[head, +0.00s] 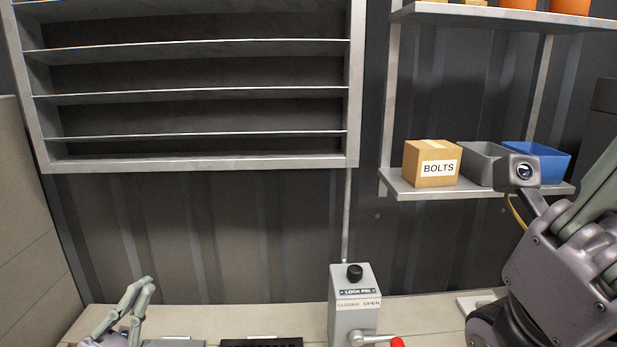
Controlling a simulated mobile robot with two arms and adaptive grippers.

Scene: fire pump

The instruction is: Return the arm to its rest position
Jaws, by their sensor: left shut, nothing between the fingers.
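My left gripper (147,285) is low at the left, above the bench. Its greenish fingers are together with nothing between them. My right gripper (592,205) is large and close at the right edge. Its fingers run up and out of the picture, so their tips are hidden. The lock pin box (352,300) stands upright at the bottom middle, with a black knob on top and a closed/open label. A lever with a red grip (397,342) shows at its foot, cut by the lower edge. Neither gripper touches the box.
A wall rack with empty shelves (200,165) fills the upper left. At the right, a shelf (410,190) holds a bolts carton (431,165), a grey bin (478,160) and a blue bin (548,163), close behind my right arm. A beige panel (30,220) bounds the left.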

